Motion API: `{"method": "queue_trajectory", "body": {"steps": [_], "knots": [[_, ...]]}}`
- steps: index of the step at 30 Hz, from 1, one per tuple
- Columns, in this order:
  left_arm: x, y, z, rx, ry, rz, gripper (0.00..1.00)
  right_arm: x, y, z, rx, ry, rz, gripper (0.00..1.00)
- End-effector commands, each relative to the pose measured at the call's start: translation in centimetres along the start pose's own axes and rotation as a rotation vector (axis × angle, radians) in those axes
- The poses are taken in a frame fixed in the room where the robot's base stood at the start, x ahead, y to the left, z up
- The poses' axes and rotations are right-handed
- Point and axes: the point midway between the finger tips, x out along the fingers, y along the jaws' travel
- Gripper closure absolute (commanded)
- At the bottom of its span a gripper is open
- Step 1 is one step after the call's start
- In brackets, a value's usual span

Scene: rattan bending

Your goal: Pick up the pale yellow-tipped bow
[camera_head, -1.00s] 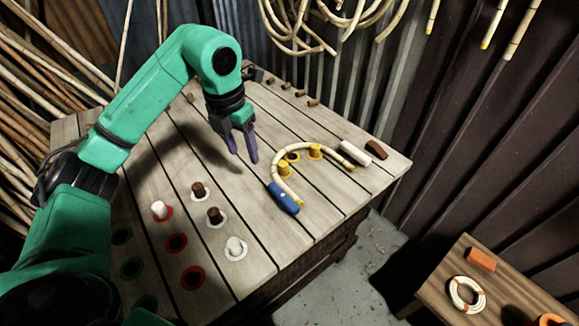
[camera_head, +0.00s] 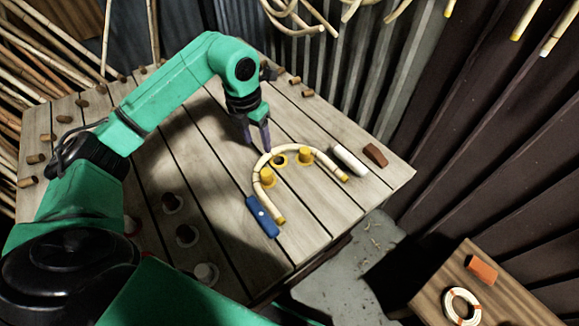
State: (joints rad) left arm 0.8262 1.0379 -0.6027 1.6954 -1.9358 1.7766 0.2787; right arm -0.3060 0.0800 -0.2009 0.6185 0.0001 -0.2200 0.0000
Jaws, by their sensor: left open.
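The pale yellow-tipped bow (camera_head: 293,147) is a U-shaped rattan piece lying on the slatted table (camera_head: 216,195). Its curve passes around the outside of two yellow pegs (camera_head: 305,155) (camera_head: 267,177), and its two yellow ends point toward the near right. My left gripper (camera_head: 258,147) points down with open, empty fingers at the far left part of the bow's curve. I cannot tell whether a finger touches it. My right gripper is out of view.
A blue block (camera_head: 262,217) lies beside the bow's near end. A white cylinder (camera_head: 350,160) and a brown block (camera_head: 376,155) lie by its other end. Several pegs (camera_head: 186,235) stand at the near left. A side bench (camera_head: 440,291) holds a pale ring (camera_head: 462,307).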

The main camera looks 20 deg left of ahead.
Motion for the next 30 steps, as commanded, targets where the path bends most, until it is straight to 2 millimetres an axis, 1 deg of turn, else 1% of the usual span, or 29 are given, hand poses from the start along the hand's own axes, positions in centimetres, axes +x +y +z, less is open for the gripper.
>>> {"method": "queue_trajectory", "body": {"steps": [1, 4, 8, 9, 12, 15, 19, 20, 21, 24, 30], "knots": [[0.8, 0.0, 0.0, 0.000, 0.003, -0.001, 0.40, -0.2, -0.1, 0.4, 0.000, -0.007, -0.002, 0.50], [1.9, -0.1, 0.0, 0.000, 0.002, -0.002, 0.40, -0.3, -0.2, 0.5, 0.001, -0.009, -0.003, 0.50], [4.1, -0.2, 0.1, -0.001, 0.004, -0.002, 0.40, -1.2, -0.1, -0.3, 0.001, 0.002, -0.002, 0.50], [4.9, -0.2, 0.0, 0.000, 0.005, -0.002, 0.40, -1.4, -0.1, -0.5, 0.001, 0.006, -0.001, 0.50], [6.5, -0.2, 0.1, 0.000, 0.001, -0.001, 0.40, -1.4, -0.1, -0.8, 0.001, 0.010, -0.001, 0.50], [7.0, -0.1, 0.1, 0.000, -0.001, 0.000, 0.40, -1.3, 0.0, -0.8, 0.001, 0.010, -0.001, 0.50], [7.0, -0.1, 0.1, 0.000, -0.001, 0.000, 0.40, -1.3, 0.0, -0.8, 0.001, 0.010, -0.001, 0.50], [7.0, -0.1, 0.1, 0.000, -0.001, 0.000, 0.52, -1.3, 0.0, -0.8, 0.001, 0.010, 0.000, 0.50], [7.0, -0.1, 0.1, 0.000, -0.001, 0.000, 0.67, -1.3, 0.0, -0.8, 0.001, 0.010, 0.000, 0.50], [6.9, -0.1, 0.1, 0.000, -0.001, 0.000, 1.00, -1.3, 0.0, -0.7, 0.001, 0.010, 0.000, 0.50], [6.9, -0.1, 0.2, 0.000, -0.001, 0.000, 1.00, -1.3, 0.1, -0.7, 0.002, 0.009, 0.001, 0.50]]}}
